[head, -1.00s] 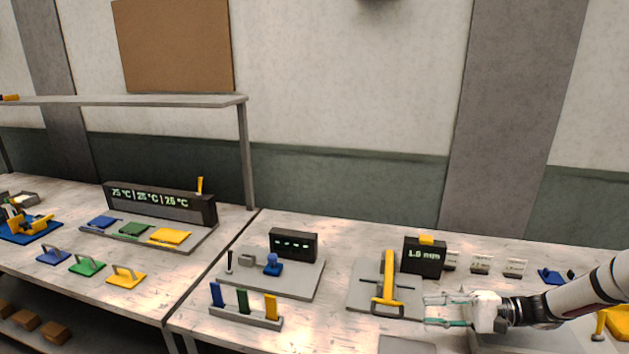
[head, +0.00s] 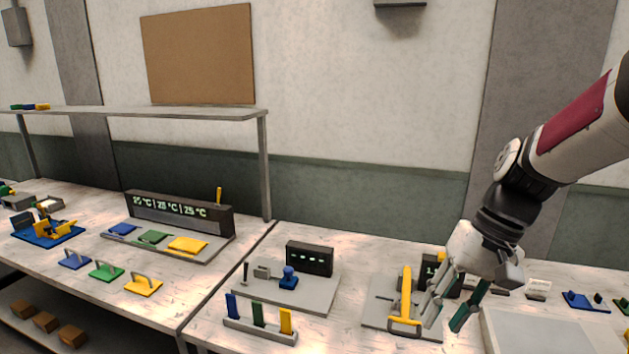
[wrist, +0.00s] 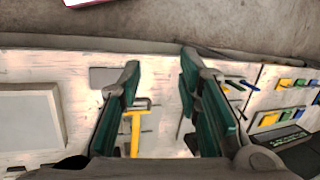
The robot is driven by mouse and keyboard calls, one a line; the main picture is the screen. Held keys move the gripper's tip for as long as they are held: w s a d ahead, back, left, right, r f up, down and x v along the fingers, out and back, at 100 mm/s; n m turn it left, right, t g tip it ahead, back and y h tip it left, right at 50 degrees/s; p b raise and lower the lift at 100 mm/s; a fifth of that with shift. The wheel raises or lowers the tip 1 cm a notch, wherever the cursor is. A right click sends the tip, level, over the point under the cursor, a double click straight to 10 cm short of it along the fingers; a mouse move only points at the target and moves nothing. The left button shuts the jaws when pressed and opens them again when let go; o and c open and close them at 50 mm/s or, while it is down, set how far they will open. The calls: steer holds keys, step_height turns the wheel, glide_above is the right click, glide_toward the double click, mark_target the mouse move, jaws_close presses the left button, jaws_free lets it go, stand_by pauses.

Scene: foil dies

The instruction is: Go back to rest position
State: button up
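My gripper (head: 447,312) is raised over the right workbench, in front of the display box and beside the yellow T-shaped handle tool. Its teal-padded fingers are spread apart with nothing between them. In the wrist view my gripper (wrist: 158,100) is also open and empty. The yellow handle tool (head: 405,294) stands on a grey plate (head: 380,313); it shows below and between the fingers in the wrist view (wrist: 135,132). The black display box (head: 430,268) is partly hidden behind my gripper.
A rack with blue, green and yellow pieces (head: 260,326) stands at the front. A grey station (head: 315,295) with a display is behind it. A three-reading temperature display (head: 180,212) stands on the left bench. A pale panel (head: 535,335) lies at right. A shelf (head: 150,113) overhangs the left bench.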

steer(key=s+a+r+n+t+h, duration=0.1)
steer(key=s+r+t+h, duration=0.2)
steer(key=s, duration=0.9)
step_height(320, 180, up, 5)
steer(key=t, duration=0.3)
steer(key=shift+s+n+h, duration=0.3)
steer(key=shift+n+h, duration=0.1)
steer(key=shift+r, duration=0.1)
